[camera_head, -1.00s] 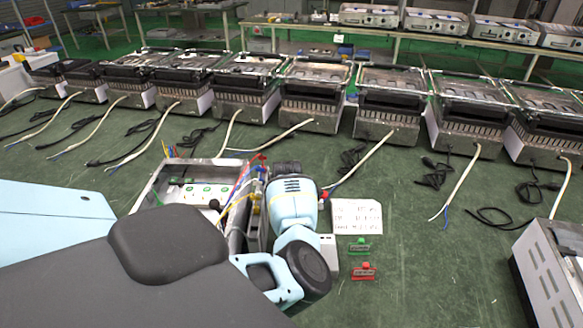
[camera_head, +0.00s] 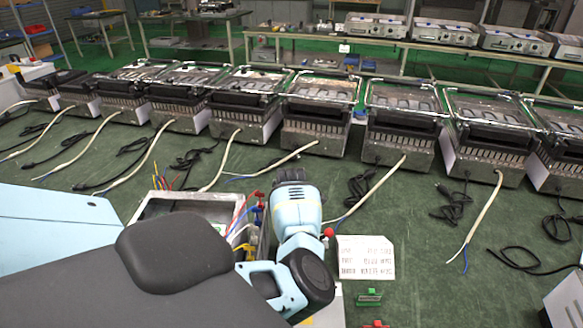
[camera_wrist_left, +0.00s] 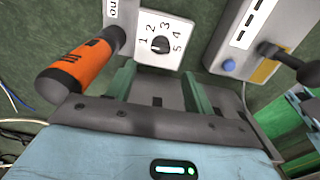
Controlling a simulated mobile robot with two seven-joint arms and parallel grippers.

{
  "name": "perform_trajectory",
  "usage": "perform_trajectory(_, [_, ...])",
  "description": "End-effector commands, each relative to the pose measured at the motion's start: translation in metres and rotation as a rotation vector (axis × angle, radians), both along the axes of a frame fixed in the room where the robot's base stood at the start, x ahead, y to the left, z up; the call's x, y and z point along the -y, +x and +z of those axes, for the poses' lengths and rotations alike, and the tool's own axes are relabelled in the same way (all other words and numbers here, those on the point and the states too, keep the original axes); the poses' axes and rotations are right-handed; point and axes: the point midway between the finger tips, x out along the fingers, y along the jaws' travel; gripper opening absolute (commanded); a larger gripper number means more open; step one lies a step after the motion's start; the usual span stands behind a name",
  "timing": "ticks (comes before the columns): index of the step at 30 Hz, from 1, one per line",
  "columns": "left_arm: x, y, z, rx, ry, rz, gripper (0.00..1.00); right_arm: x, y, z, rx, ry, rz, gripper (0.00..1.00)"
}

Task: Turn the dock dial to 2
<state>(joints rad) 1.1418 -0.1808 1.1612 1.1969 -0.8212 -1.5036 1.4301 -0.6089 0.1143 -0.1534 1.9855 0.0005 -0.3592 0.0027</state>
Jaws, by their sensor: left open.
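The dock dial (camera_wrist_left: 160,45) is a black knob on a white plate marked 1 to 5, seen at the top middle of the left wrist view. I cannot tell which number its pointer faces. My left gripper (camera_wrist_left: 158,88) is open, its two green fingers spread below the dial plate in that view, with nothing between them. The gap to the dial is hard to judge. In the head view my left arm covers its own fingers, and the dial is not visible. My right gripper is not in view.
An orange-handled tool (camera_wrist_left: 78,67) lies close left of my left fingers. A grey box with a blue button (camera_wrist_left: 229,65) is at the right. An open metal box with wires (camera_head: 150,205) is beside my arm. A white card (camera_head: 365,257) lies on the green surface.

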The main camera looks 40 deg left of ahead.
Motion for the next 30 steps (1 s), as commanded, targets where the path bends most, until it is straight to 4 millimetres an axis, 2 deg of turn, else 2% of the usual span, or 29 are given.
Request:
perform_trajectory(16, [0.000, -0.001, -0.069, -0.004, -0.001, -0.001, 0.53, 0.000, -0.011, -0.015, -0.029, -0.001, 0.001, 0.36])
perform_trajectory(21, [0.000, -0.001, -0.077, -0.001, -0.001, 0.000, 0.53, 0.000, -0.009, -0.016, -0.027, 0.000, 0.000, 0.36])
perform_trajectory(29, [0.000, 0.000, -0.077, -0.001, -0.001, 0.000, 0.53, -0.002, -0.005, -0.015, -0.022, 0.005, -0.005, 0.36])
perform_trajectory(30, [0.000, 0.000, -0.077, -0.001, -0.001, 0.000, 0.49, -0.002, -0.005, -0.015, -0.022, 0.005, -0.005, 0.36])
